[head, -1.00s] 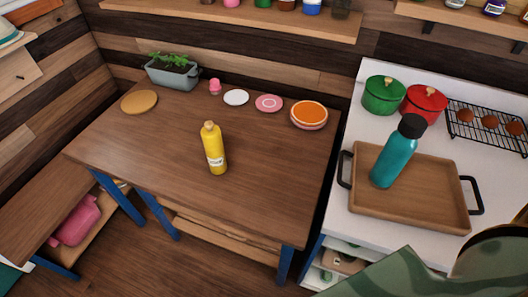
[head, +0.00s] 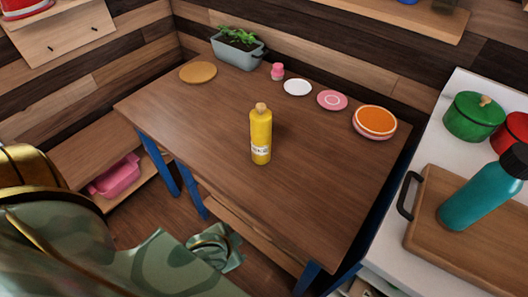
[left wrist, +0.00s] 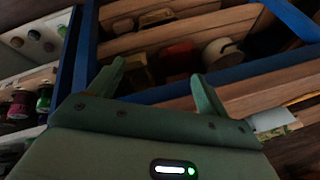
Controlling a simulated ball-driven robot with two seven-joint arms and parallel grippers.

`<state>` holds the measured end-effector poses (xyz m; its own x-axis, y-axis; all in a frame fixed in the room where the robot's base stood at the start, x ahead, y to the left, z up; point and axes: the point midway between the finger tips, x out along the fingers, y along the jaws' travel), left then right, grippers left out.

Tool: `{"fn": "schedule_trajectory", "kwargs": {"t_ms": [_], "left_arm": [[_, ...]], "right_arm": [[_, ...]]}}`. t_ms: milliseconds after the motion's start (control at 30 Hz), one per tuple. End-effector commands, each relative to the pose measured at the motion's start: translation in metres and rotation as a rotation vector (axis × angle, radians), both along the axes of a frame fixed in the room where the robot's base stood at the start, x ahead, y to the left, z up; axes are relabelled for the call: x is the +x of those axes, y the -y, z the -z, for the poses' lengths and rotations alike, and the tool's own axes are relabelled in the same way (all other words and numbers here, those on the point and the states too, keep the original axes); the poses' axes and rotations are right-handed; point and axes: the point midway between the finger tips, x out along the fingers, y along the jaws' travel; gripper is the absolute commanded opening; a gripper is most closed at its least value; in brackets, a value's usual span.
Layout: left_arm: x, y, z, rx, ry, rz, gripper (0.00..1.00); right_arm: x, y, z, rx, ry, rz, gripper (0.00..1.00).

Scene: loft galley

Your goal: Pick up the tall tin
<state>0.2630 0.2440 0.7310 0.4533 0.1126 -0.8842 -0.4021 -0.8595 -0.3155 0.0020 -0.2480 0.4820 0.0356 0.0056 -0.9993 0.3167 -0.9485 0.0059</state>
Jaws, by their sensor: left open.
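The tall tin is a yellow, bottle-like container (head: 261,137) with a pale label and a cork-coloured top. It stands upright on the wooden table (head: 205,115), near the middle. My left arm comes in at the lower left of the head view, low and apart from the tin; its fingers cannot be made out there. In the left wrist view my left gripper (left wrist: 160,82) is open with nothing between its fingers. That view faces blue table legs and a low shelf with dim items; the tin is not in it. My right gripper is in neither view.
A planter (head: 238,50), a round board (head: 198,72), a pink item (head: 277,71), small plates (head: 332,100) and an orange dish (head: 375,121) line the table's back. At right, a teal bottle (head: 482,193) stands on a tray (head: 430,230). Table around the tin is clear.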

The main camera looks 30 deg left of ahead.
Motion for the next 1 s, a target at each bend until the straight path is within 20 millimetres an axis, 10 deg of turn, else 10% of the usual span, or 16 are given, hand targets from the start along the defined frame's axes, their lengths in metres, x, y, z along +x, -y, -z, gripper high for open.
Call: {"fn": "schedule_trajectory", "kwargs": {"t_ms": [367,500,667,700,1000], "left_arm": [[0.096,0.095,-0.119,-1.289,0.373,-0.650,0.78],[0.122,0.086,-0.163,-1.924,0.356,-1.009,0.78],[0.142,0.028,-0.178,-2.682,0.264,-1.495,0.78],[0.143,0.013,-0.175,2.629,-0.227,1.478,0.78],[0.152,-0.042,-0.151,2.133,-0.136,1.208,0.78]], "right_arm": [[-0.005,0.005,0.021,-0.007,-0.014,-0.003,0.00],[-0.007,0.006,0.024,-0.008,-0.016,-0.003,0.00],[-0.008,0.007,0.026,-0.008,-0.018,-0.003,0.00],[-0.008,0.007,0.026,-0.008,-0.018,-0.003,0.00],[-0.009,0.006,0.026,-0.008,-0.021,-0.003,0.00]]}}
